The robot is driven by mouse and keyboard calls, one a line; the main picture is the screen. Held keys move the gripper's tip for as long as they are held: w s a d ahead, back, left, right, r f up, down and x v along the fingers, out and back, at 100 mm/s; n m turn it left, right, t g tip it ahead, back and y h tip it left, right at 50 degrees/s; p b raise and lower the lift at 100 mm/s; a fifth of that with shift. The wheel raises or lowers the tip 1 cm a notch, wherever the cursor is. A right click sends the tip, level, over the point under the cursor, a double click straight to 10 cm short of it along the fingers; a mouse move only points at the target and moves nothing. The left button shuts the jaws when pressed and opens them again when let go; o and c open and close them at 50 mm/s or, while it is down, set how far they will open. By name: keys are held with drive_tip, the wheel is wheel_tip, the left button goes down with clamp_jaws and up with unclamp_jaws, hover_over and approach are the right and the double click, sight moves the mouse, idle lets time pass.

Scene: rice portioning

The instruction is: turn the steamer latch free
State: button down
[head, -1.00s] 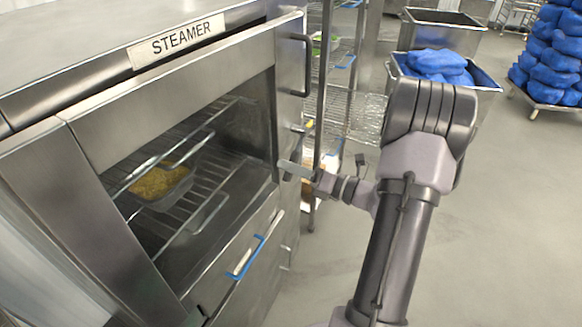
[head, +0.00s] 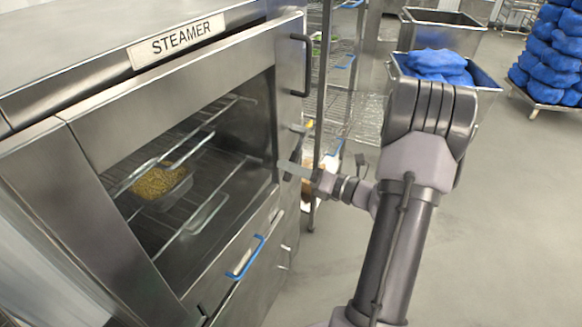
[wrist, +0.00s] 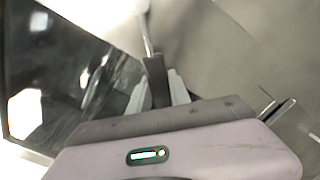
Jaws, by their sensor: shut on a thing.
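The steamer (head: 90,85) stands at left with its windowed front closed. The latch is at the right edge of its front; its dark handle (head: 296,148) shows just above my gripper (head: 292,170) in the head view. In the wrist view the dark latch handle (wrist: 157,82) sits between the two fingers of my gripper (wrist: 157,92), with a thin metal stem running up from it. The gripper is shut on this handle. Its lower part is hidden by the gripper body.
A pan of yellow grains (head: 160,182) shows behind the steamer's window. A black handle (head: 308,65) is on the steamer's upper right. A wire rack (head: 355,110) stands behind the arm. A metal bin (head: 480,85) holds blue bags.

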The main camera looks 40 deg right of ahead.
sight(271, 147)
drive_tip(key=r+m+p, duration=0.1)
drive_tip(key=p, duration=0.1)
drive_tip(key=a+r+p, duration=0.1)
drive_tip(key=p, duration=0.1)
drive_tip(key=shift+s+m+p, duration=0.15)
drive_tip(key=shift+m+p, duration=0.15)
drive_tip(key=shift+m, duration=0.1)
drive_tip(key=r+m+p, duration=0.1)
drive_tip(key=p, duration=0.2)
drive_tip(key=a+r+m+p, duration=0.1)
drive_tip(key=m+p, duration=0.1)
drive_tip(key=p, duration=0.1)
drive_tip(key=shift+s+a+r, duration=0.1)
drive_tip(key=shift+s+r, duration=0.1)
drive_tip(key=r+m+p, duration=0.1)
drive_tip(key=p, duration=0.1)
drive_tip(key=r+m+p, duration=0.1)
drive_tip(key=m+p, duration=0.1)
drive_tip(key=p, duration=0.1)
drive_tip(key=shift+a, duration=0.25)
drive_tip(key=shift+r+m+p, duration=0.3)
drive_tip(key=shift+m+p, duration=0.4)
drive_tip(key=shift+p, duration=0.3)
drive_tip(key=c, duration=1.2)
unclamp_jaws()
drive_tip(key=shift+s, duration=0.1)
